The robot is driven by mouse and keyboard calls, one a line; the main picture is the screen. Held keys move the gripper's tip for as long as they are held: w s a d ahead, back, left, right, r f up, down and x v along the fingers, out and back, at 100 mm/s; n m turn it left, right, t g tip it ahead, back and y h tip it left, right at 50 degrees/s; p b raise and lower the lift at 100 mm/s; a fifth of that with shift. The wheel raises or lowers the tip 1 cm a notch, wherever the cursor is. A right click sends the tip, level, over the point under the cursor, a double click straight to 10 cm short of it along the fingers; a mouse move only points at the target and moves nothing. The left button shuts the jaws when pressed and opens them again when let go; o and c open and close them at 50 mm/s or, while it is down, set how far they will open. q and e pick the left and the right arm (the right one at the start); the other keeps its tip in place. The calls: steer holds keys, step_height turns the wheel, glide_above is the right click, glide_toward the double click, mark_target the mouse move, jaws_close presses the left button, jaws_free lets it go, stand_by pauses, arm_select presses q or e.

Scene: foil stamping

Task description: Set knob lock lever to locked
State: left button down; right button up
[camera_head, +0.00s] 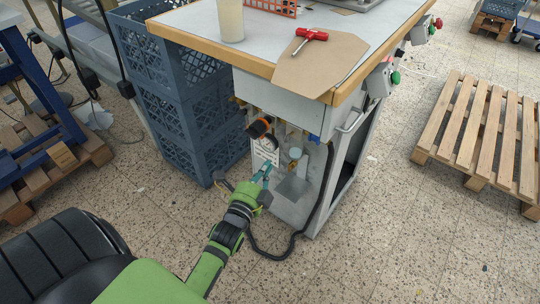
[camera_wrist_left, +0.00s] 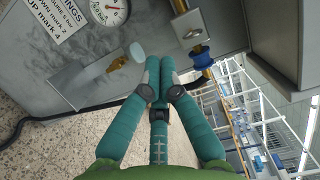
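My left gripper (camera_head: 264,174) is in front of the equipment panel under the bench, its teal fingers pointing at the panel. In the left wrist view its fingertips (camera_wrist_left: 160,72) are together, with nothing visible between them. A black and orange knob (camera_head: 261,127) sits on the panel above the gripper. A blue ringed part (camera_wrist_left: 202,57) on a brass rod lies just right of the fingertips in the wrist view. I cannot tell which part is the lock lever or how it is set. My right gripper is out of view.
A pressure gauge (camera_wrist_left: 108,10) and a printed settings label (camera_wrist_left: 57,17) are on the panel. A clear part with a brass fitting (camera_wrist_left: 118,63) sticks out. Blue crates (camera_head: 180,125) stand left of the bench. A black hose (camera_head: 322,190) hangs right. A pallet (camera_head: 485,130) lies right.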

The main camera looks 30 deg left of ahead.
arm_select(q)
steer(key=w+a, duration=0.5)
steer(key=w, duration=0.3)
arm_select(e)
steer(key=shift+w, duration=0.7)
arm_select(q)
steer(key=shift+a, duration=0.1)
steer(key=shift+b, duration=0.4)
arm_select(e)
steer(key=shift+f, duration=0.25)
arm_select(q)
steer(key=shift+a+m, duration=0.1)
steer(key=shift+m, duration=0.2)
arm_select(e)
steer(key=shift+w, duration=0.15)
